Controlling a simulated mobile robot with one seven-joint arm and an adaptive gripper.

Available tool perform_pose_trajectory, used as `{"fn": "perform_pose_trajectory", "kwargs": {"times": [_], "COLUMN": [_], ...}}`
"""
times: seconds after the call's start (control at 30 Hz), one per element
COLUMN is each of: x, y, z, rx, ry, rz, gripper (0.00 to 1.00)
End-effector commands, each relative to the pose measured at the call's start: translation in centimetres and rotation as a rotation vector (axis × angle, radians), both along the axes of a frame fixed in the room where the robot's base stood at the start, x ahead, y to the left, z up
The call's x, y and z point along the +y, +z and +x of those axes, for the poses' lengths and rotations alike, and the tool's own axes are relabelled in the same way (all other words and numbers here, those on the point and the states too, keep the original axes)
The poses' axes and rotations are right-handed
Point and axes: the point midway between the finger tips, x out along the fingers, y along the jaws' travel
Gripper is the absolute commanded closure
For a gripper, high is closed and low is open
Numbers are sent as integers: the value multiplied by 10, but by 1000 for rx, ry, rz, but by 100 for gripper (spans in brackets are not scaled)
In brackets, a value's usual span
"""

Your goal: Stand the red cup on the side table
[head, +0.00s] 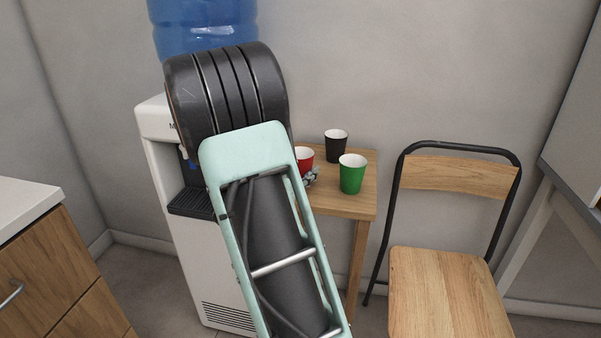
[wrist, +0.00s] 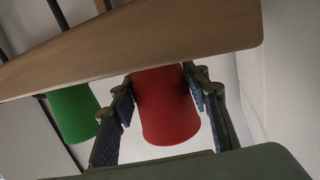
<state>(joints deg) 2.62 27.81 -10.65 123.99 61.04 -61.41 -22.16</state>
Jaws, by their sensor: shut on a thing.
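The red cup (head: 305,156) shows its white inside and upright rim in the head view, at the left part of the wooden side table (head: 355,208). My arm hides its left side. My gripper (head: 311,177) is mostly hidden there, with a bit of finger showing by the cup. In the wrist view, which looks upside down, the red cup (wrist: 167,108) is between the two fingers of my gripper (wrist: 165,105), which is shut on it. The table's edge (wrist: 140,45) hides one end of the cup. I cannot tell whether the cup touches the tabletop.
A green cup (head: 352,174) and a black cup (head: 336,146) stand on the table right of the red cup. The green cup (wrist: 73,114) is left of my fingers in the wrist view. A water dispenser (head: 215,262) stands left, a chair (head: 445,285) right.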

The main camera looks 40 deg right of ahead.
Motion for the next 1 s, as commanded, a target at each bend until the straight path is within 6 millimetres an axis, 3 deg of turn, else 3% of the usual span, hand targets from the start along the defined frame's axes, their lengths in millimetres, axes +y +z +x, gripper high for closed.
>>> {"fn": "perform_pose_trajectory", "kwargs": {"times": [0.17,0.2,0.33,0.7,1.0], "x": [0,0,0,0,52], "y": [-4,-4,-4,3,11], "z": [0,0,0,0,-23], "rx": [0,0,0,-1,2], "ry": [0,0,0,0,5], "rz": [0,1,1,0,3], "gripper": [68,55,41,40,40]}}
